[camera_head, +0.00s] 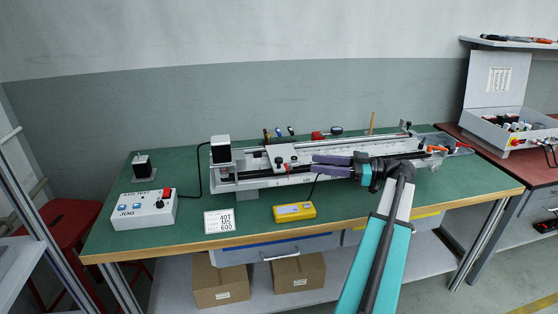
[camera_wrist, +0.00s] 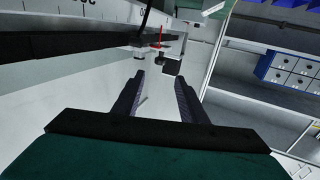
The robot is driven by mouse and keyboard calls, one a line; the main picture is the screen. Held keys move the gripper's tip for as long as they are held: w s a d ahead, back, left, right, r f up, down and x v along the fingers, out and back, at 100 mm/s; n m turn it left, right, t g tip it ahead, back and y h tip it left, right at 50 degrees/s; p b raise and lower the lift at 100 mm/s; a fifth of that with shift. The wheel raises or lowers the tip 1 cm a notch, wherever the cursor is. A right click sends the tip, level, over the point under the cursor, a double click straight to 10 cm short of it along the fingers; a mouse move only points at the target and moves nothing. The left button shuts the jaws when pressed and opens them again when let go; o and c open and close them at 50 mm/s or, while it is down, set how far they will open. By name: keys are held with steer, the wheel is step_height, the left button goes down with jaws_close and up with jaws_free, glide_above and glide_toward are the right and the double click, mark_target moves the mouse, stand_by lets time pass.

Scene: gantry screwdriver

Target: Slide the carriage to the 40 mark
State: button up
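The carriage (camera_head: 290,156) is a white plate with dark knobs on the long white gantry rail (camera_head: 238,180), left of its middle. A red-tipped tool hangs at its front. My gripper (camera_head: 312,164) comes in from the right in front of the rail, its two purple fingers pointing left, just right of the carriage. In the wrist view the fingers (camera_wrist: 161,88) are apart with nothing between them. A dark block with a red part (camera_wrist: 170,62) shows beyond the fingertips there. I cannot tell whether the gripper touches the carriage. The 40 mark is not readable.
A motor (camera_head: 220,150) stands at the rail's left end. A control box (camera_head: 145,209), a printed card (camera_head: 219,221) and a yellow device (camera_head: 294,211) lie on the green bench (camera_head: 255,212). Small tools stand behind the rail. An open case (camera_head: 500,125) is on the right bench.

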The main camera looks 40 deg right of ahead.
mark_target(279, 158)
steer(key=x, duration=1.3)
steer(key=shift+w+a, duration=0.15)
steer(key=shift+w, duration=0.1)
jaws_close()
